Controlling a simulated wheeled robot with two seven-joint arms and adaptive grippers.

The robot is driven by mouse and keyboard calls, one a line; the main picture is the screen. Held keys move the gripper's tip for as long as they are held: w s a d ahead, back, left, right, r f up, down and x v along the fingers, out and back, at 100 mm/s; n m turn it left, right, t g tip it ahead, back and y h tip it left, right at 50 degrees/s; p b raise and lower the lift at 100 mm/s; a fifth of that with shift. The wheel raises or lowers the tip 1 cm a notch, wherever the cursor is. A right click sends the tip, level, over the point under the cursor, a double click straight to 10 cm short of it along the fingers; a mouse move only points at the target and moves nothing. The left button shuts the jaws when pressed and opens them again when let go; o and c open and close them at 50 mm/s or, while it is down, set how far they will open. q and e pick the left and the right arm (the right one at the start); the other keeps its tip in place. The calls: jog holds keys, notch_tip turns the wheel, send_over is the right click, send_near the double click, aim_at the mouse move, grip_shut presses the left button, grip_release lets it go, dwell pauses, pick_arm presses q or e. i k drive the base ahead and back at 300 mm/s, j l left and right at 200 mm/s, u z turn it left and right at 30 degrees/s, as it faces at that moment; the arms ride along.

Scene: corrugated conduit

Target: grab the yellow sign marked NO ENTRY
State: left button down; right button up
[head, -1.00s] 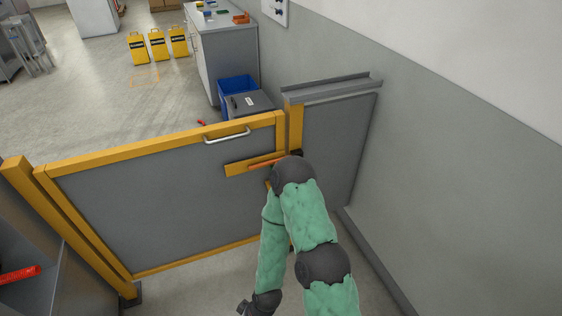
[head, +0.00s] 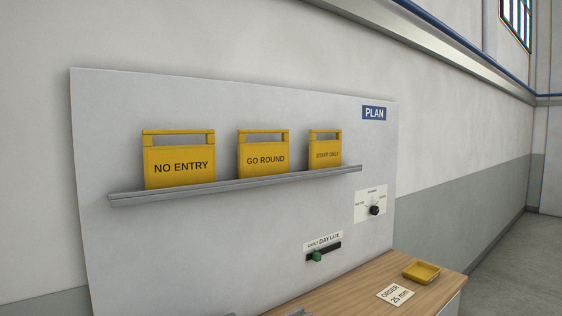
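The yellow NO ENTRY sign (head: 179,167) stands upright on a grey ledge at the left end of a row of signs in the head view. It has a handle bar along its top with a slot beneath it. Neither of my grippers is in the head view now. Nothing is touching the sign.
Yellow GO ROUND (head: 263,158) and STAFF ONLY (head: 325,154) signs share the ledge (head: 235,187). The white board (head: 110,250) carries a PLAN label (head: 374,113), a rotary dial (head: 374,210) and a green slider (head: 317,256). A wooden top (head: 350,285) below holds a yellow tray (head: 422,272) and an ORDER card (head: 395,294).

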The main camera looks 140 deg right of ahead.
aim_at(170, 166)
jog(key=k+j+z, duration=0.1)
jog(key=z, duration=0.35)
jog(key=k+z, duration=0.1)
jog(key=z, duration=0.35)
jog(key=k+j+z, duration=0.1)
jog(key=z, duration=3.45)
